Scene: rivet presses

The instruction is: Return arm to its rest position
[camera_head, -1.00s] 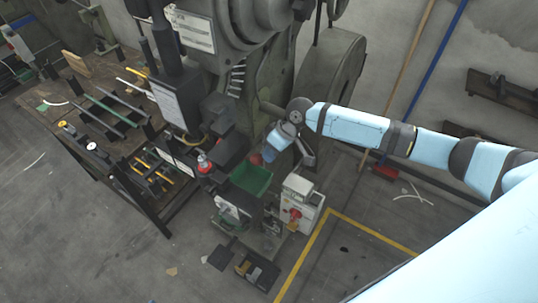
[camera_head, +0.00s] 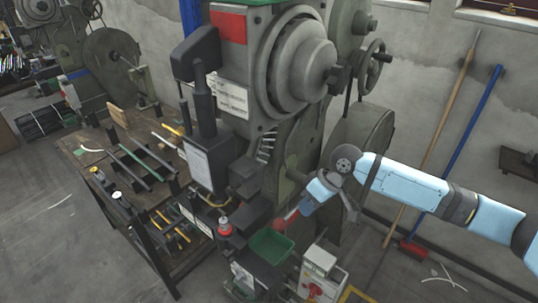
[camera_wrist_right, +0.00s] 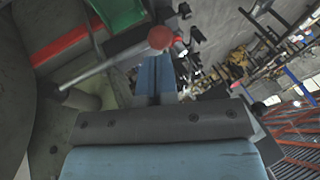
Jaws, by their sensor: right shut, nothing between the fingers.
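My right arm (camera_head: 415,187) reaches in from the right in the head view and bends down at the wrist beside the large grey press (camera_head: 296,62). My right gripper (camera_head: 303,211) is shut and empty near the red ball knob (camera_head: 279,225) of a press lever. In the right wrist view, the shut fingers (camera_wrist_right: 155,75) point toward the red knob (camera_wrist_right: 160,38), which sits at the end of a metal rod. I cannot tell whether the fingertips touch the knob. My left gripper is in neither view.
A green bin (camera_head: 271,246) sits below the gripper. A white control box (camera_head: 320,262) stands to its right. A dark workbench (camera_head: 130,165) with bars and tools is at left. Brooms lean on the wall behind the arm, with a red broom head (camera_head: 412,248) on the floor.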

